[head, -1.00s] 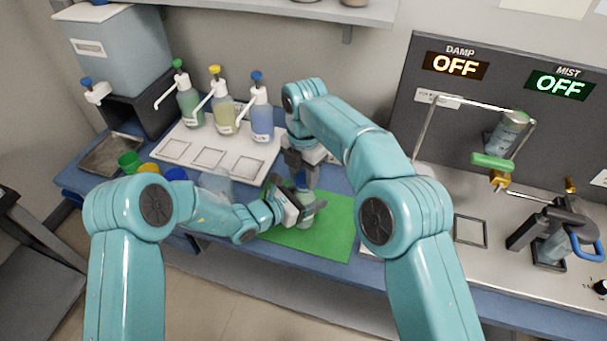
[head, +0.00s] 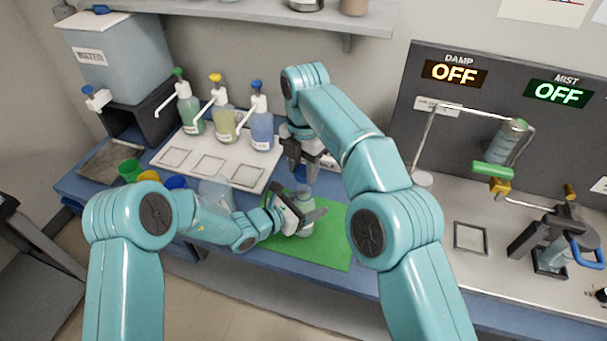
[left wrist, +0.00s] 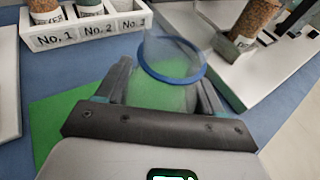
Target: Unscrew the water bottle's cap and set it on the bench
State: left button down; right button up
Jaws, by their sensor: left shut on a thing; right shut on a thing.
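The water bottle (head: 304,198) is a small clear bottle above the green mat (head: 325,240) in the head view. My left gripper (head: 298,208) is shut around its body from the left. In the left wrist view, a clear body with a blue ring (left wrist: 180,75) shows between the fingers of my left gripper (left wrist: 162,95). My right gripper (head: 302,165) points down above the bottle, shut on the blue cap (head: 301,174). The cap is partly hidden by the fingers. A small gap shows between cap and bottle top.
Small coloured cups (head: 130,168) and a clear container (head: 216,188) are near my left arm. Metal fixtures (head: 565,240) stand at the right. The mat's right part is clear.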

pick_arm(q)
jog(key=shift+c, duration=0.3)
grip_release()
